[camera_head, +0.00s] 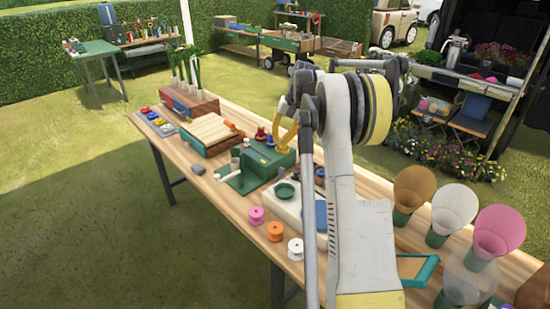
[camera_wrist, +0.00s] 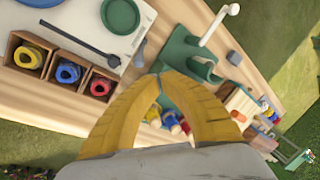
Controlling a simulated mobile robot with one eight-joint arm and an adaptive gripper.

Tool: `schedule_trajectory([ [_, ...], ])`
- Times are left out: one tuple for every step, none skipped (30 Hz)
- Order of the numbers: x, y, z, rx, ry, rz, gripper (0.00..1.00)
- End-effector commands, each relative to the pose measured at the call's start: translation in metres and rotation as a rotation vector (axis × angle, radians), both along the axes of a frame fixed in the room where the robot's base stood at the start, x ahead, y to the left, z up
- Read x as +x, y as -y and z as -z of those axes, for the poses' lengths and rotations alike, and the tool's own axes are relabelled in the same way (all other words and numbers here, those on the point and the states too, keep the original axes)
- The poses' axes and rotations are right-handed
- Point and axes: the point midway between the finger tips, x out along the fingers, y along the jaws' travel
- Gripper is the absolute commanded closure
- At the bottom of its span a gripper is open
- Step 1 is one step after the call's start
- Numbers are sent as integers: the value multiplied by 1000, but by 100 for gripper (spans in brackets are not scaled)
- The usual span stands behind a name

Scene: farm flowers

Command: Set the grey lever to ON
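My yellow gripper (camera_wrist: 159,76) has its two curved fingertips together, with nothing visible between them. It also shows in the head view (camera_head: 285,140), over the table beside the green machine (camera_head: 268,162). In the wrist view a dark grey bar with a round end (camera_wrist: 80,43) lies along a white panel (camera_wrist: 75,12), left of the fingertips and apart from them. I cannot tell which is the grey lever. No ON marking is readable.
Wooden boxes with blue, yellow and red rings (camera_wrist: 65,73) stand beside the white panel. Cone-shaped wraps (camera_head: 454,208) stand at right. A wooden box (camera_head: 208,133) stands farther left.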

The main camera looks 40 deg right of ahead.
Motion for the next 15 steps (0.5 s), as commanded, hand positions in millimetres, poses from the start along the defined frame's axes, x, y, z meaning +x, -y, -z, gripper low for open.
schedule_trajectory([
  [0,20,10,19,-7,21,100],
  [-1,29,16,30,-13,30,100],
  [-1,39,24,41,-17,40,100],
  [-3,45,29,49,-20,47,100],
  [-3,50,33,56,-23,51,100],
  [-4,55,38,63,-25,57,100],
  [-5,58,40,67,-26,61,100],
  [-5,60,42,70,-27,63,100],
  [-6,62,44,73,-28,65,100],
  [-6,63,45,74,-29,66,100],
  [-6,63,45,75,-29,66,100],
  [-6,63,46,75,-29,66,100],
  [-6,63,46,75,-29,65,100],
  [-6,63,46,75,-29,65,100],
  [-6,63,46,74,-30,65,100],
])
